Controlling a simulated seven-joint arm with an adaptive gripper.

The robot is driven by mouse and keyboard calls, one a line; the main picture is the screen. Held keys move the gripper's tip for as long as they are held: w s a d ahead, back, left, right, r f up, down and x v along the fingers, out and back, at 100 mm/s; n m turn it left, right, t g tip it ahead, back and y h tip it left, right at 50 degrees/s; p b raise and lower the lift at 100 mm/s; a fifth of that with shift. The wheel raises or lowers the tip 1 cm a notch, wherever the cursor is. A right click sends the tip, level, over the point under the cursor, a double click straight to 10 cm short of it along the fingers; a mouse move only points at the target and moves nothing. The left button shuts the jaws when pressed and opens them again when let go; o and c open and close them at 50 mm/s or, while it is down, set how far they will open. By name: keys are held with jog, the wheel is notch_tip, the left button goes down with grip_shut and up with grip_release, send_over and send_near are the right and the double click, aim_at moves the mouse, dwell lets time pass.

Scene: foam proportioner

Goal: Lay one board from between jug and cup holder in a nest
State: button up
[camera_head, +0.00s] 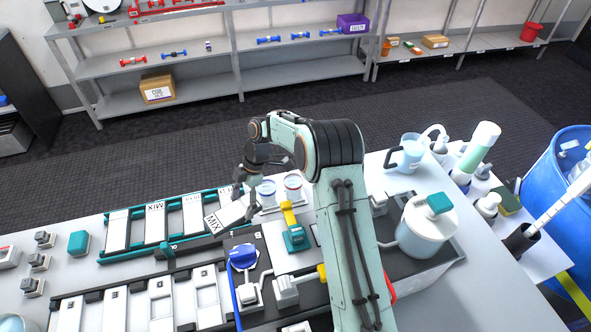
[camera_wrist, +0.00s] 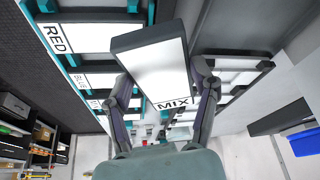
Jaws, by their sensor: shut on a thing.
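My gripper (camera_head: 241,192) is shut on a white board marked MIX (camera_head: 228,214), holding it tilted by the right end of a teal rack (camera_head: 107,222). In the wrist view, the board (camera_wrist: 158,68) sits between my two fingers (camera_wrist: 165,98), its MIX end toward me. The rack carries several white boards (camera_head: 156,222); one in the wrist view reads RED (camera_wrist: 90,38). A row of white pieces in dark nests (camera_head: 52,302) lies nearer the front. The cup holder (camera_head: 268,207) with two cups stands right of my gripper. A jug (camera_head: 408,152) stands farther right.
A yellow-and-teal tool (camera_head: 293,232) and a blue-topped device (camera_head: 243,257) stand close to the held board. A white container with a teal cap (camera_head: 428,225) is at the right.

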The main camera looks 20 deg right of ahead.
aim_at(214, 233)
jog(key=s+a+n, duration=0.2)
jog(key=s+a+n+g+h, duration=0.1)
jog(key=s+a+n, duration=0.1)
jog(key=a, duration=0.1)
jog(key=s+a+n+g, duration=0.1)
jog(key=s+a+n, duration=0.1)
jog(key=shift+a+r+n+h, duration=0.1)
jog(key=shift+a+n+h, duration=0.05)
jog(key=shift+n+h, duration=0.2)
jog(key=s+a+n, duration=0.1)
jog(key=s+n, duration=0.1)
jog(key=s+a+n+h, duration=0.1)
jog(key=s+a+n, duration=0.1)
jog(key=s+a+n+g+h, duration=0.1)
jog(key=s+n, duration=0.1)
jog(key=shift+s+a+r+n, duration=0.2)
jog(key=shift+s+n, duration=0.05)
jog(key=shift+n, duration=0.1)
jog(key=shift+s+f+h, duration=0.1)
jog(key=shift+s+h, duration=0.15)
jog(key=shift+f, duration=2.1)
jog(key=shift+f, duration=0.2)
jog(key=shift+f, duration=0.35)
jog(key=o, duration=1.2)
